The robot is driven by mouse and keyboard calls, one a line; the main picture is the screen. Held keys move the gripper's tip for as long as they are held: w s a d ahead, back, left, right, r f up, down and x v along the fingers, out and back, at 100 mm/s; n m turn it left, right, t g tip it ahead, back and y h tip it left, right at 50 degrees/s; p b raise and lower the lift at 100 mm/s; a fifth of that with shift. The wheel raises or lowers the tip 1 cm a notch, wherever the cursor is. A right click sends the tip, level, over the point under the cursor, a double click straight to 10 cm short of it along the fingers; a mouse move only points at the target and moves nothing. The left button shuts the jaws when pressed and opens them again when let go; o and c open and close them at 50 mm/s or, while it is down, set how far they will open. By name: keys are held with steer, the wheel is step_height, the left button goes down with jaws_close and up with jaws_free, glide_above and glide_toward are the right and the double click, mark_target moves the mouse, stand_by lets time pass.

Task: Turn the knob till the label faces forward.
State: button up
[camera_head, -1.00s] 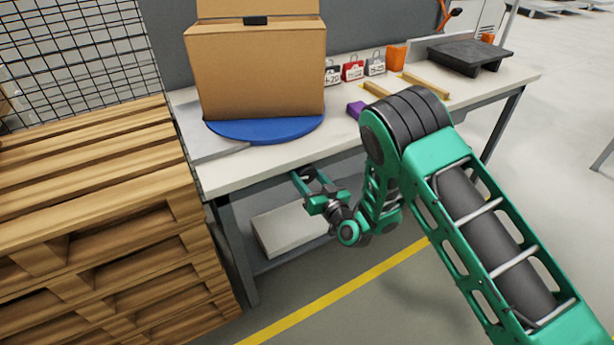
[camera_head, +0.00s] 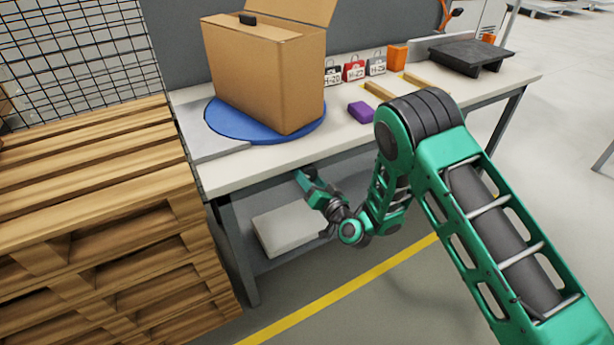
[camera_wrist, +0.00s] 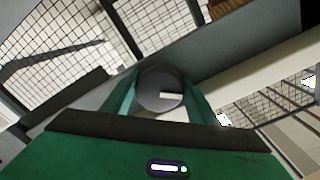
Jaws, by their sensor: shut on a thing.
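A round grey knob (camera_wrist: 152,98) with a white mark on its face shows in the wrist view. My gripper (camera_wrist: 160,104) has its two green fingers on either side of the knob, shut on it. In the head view my gripper (camera_head: 306,178) is at the table's front edge, and the knob is hidden there. A brown cardboard box (camera_head: 245,75) stands on the blue turntable (camera_head: 225,125) with a corner toward the table's front. A black piece (camera_head: 248,18) is at its top edge. I see no label on the visible box faces.
The worktable (camera_head: 240,176) also bears a purple block (camera_head: 360,112), several tagged padlocks (camera_head: 354,70), an orange container (camera_head: 397,58) and a black tray (camera_head: 468,56). Stacked wooden pallets (camera_head: 90,190) stand close at the left. A pale box (camera_head: 285,228) lies below the table.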

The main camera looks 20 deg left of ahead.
steer(key=shift+w+d, duration=0.25)
steer(key=o, duration=0.9)
steer(key=shift+c, duration=0.2)
steer(key=shift+o, duration=0.5)
steer(key=shift+a, duration=0.1)
steer(key=shift+s, duration=0.1)
steer(key=shift+a, duration=0.1)
